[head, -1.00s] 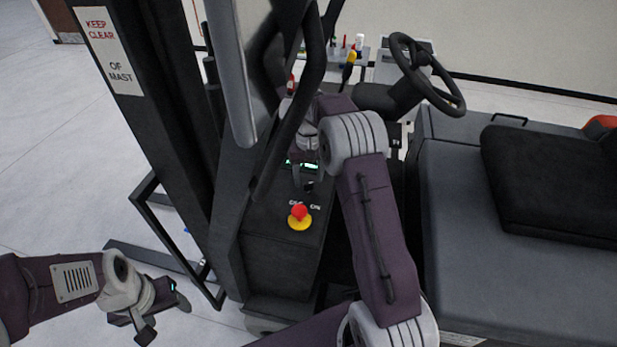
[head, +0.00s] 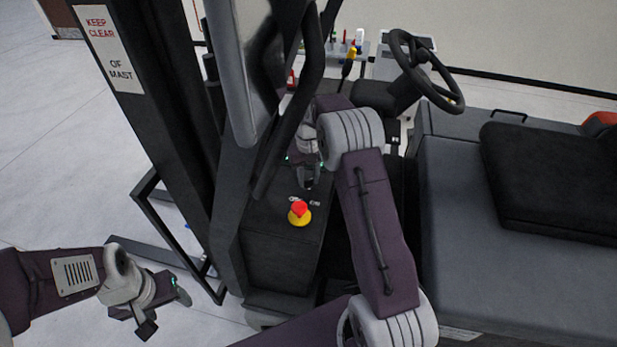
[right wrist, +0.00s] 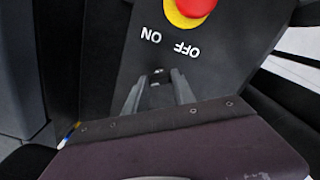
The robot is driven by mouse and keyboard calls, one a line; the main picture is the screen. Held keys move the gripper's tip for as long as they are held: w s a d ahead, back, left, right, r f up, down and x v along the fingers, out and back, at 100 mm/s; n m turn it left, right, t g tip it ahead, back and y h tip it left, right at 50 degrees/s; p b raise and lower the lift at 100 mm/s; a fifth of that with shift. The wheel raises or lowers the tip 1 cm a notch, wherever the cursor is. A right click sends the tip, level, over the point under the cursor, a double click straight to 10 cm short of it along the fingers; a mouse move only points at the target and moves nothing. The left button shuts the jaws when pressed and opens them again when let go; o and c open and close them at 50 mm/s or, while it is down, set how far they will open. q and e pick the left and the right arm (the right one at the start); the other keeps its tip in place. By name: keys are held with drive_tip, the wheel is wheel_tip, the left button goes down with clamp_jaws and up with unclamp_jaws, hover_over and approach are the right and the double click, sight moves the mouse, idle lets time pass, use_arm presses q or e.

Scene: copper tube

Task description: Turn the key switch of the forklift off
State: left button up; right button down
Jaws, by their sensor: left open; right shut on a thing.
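The forklift's black console (head: 262,223) carries the ON and OFF labels (head: 303,201) above a red and yellow stop button (head: 300,212). My right gripper (head: 308,186) points down at the console, just behind the labels. In the right wrist view my right gripper (right wrist: 158,82) is shut on the key switch, of which only a small light part (right wrist: 157,72) shows between the fingertips. Its turned angle cannot be told. The labels there appear upside down (right wrist: 170,42). My left gripper (head: 165,311) is open and empty, low at the left, away from the forklift.
The mast (head: 150,110) and a dark curved bar (head: 297,110) stand left of and close to my right forearm. The steering wheel (head: 427,72) and seat (head: 550,185) lie to the right. The stop button is close to the right gripper.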

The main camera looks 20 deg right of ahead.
sight(308, 180)
drive_tip(key=n, duration=0.5)
drive_tip(key=shift+r+n, duration=0.1)
drive_tip(key=shift+n, duration=0.3)
drive_tip(key=n, duration=0.5)
drive_tip(key=shift+w, duration=0.1)
drive_tip(key=shift+n, duration=0.4)
drive_tip(key=c, duration=1)
unclamp_jaws()
drive_tip(key=shift+c, duration=0.2)
drive_tip(key=shift+r, duration=0.35)
wheel_tip(308, 180, up, 8)
drive_tip(key=b, duration=0.2)
drive_tip(key=shift+r, duration=0.15)
